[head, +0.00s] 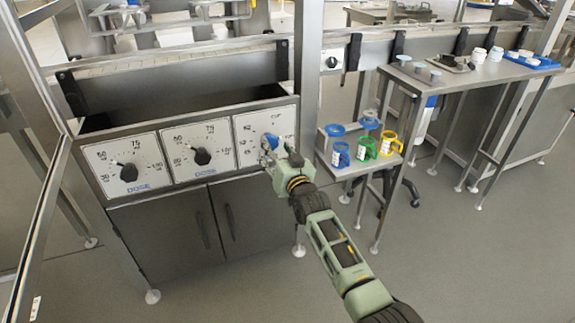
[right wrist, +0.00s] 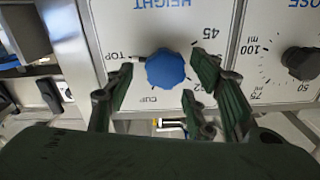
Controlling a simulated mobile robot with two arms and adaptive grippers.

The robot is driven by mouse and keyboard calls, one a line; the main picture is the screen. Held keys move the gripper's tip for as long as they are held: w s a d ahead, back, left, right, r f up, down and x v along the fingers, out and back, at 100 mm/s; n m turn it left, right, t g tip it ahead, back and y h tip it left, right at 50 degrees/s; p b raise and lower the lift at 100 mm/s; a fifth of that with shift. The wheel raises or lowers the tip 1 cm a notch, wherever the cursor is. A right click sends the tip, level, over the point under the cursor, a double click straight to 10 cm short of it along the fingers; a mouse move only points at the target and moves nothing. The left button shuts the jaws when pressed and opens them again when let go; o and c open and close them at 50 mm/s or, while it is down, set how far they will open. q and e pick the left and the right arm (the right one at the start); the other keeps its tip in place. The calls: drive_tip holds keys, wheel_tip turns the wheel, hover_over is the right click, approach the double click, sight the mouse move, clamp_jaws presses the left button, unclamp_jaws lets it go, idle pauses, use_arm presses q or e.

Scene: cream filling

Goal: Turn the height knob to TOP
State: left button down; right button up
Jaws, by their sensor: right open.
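The blue height knob (head: 269,142) sits on the rightmost white dial panel (head: 250,124) of the machine. In the right wrist view the knob (right wrist: 167,68) appears with the panel upside down. The labels TOP, CUP and 45 are printed around it, TOP at picture left. My right gripper (right wrist: 165,76) is open, one finger on each side of the knob. My left gripper is not in view.
Two dose panels with black knobs (head: 129,172) (head: 202,156) stand to the left. Right of a metal post (head: 307,80), a small shelf holds blue, green and yellow cups (head: 388,144). A metal table (head: 455,78) with several small items stands behind. Floor in front is clear.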

drive_tip(key=v, duration=1)
drive_tip(key=shift+s+d+r, duration=0.15)
drive_tip(key=shift+s+r, duration=0.05)
